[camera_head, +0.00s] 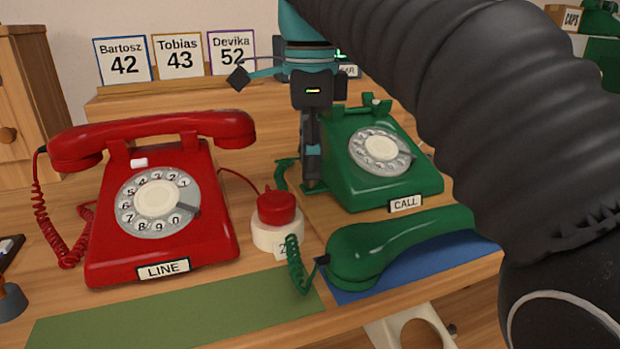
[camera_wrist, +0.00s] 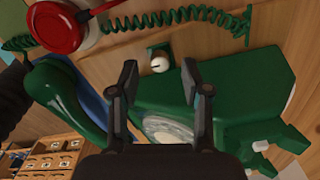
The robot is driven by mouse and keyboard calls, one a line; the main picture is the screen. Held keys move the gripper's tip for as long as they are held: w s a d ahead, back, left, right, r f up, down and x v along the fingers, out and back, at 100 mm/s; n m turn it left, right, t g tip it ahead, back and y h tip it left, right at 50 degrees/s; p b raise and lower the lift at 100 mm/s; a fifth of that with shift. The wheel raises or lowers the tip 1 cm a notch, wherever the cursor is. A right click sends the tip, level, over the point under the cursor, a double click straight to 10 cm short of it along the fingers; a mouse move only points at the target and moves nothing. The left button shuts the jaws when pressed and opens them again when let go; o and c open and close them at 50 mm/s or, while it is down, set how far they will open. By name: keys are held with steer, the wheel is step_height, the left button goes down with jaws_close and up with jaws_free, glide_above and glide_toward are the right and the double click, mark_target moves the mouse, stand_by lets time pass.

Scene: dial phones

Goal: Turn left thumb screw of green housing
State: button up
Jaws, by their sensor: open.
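The green telephone housing (camera_head: 372,178) stands on the right of the desk, with its dial facing front; its side also shows in the wrist view (camera_wrist: 245,88). A small pale round knob, apparently the left thumb screw (camera_wrist: 158,64), sits on a dark green tab beside the housing. In the head view my gripper hides the screw. My gripper (camera_head: 313,184) points down at the housing's left side. In the wrist view my gripper (camera_wrist: 160,82) is open and empty, its fingertips on either side of the screw's line and apart from it.
The green handset (camera_head: 375,248) lies on a blue mat (camera_head: 425,262) in front, its coiled cord (camera_head: 292,262) running left. A red button (camera_head: 277,207) on a white base stands left of my gripper. A red phone (camera_head: 160,215) stands further left.

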steer(key=shift+f, duration=1)
jaws_close()
